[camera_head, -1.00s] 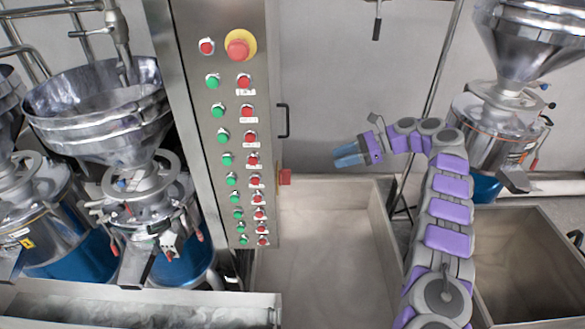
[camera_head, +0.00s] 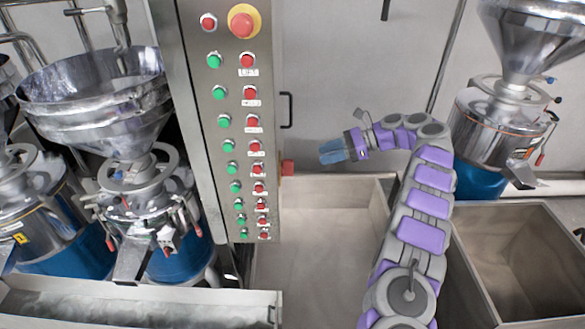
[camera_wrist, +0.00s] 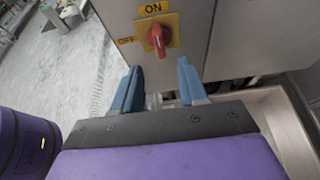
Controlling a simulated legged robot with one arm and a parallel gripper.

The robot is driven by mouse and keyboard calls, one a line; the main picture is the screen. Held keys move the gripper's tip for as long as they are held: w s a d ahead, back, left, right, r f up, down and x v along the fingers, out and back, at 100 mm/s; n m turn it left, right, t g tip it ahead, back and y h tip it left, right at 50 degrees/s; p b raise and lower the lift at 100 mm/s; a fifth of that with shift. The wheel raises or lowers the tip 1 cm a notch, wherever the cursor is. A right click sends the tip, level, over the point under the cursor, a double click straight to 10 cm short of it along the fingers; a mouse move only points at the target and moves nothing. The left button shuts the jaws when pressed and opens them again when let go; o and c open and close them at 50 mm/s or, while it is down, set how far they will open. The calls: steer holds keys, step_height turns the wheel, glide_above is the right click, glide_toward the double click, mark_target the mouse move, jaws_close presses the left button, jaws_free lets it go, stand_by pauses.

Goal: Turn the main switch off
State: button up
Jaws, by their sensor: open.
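The main switch (camera_wrist: 157,37) is a red rotary knob on a yellow plate (camera_wrist: 173,24) on the cabinet side, seen in the wrist view. An ON label (camera_wrist: 153,9) is above it and an OFF label (camera_wrist: 127,40) to its left. The knob stands roughly upright, toward ON. In the head view the switch (camera_head: 288,168) shows as a red piece on the cabinet's right edge. My gripper (camera_wrist: 160,80) is open and empty, its blue fingers pointing at the knob from below in the wrist view, apart from it. In the head view my gripper (camera_head: 325,153) is right of the switch.
The control cabinet (camera_head: 210,130) carries red and green buttons and a large red button (camera_head: 242,25). A door handle (camera_head: 287,110) juts from its right side. Metal bins (camera_head: 325,235) stand below my arm. A grinder (camera_head: 500,125) stands at right.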

mark_target(288, 168)
steer(key=x, duration=1.1)
steer(key=shift+a+f+b, duration=0.1)
steer(key=shift+a+b, duration=0.1)
steer(key=shift+b, duration=0.2)
steer(key=shift+d, duration=0.6)
steer(key=c, duration=0.3)
steer(key=shift+s, duration=0.1)
jaws_close()
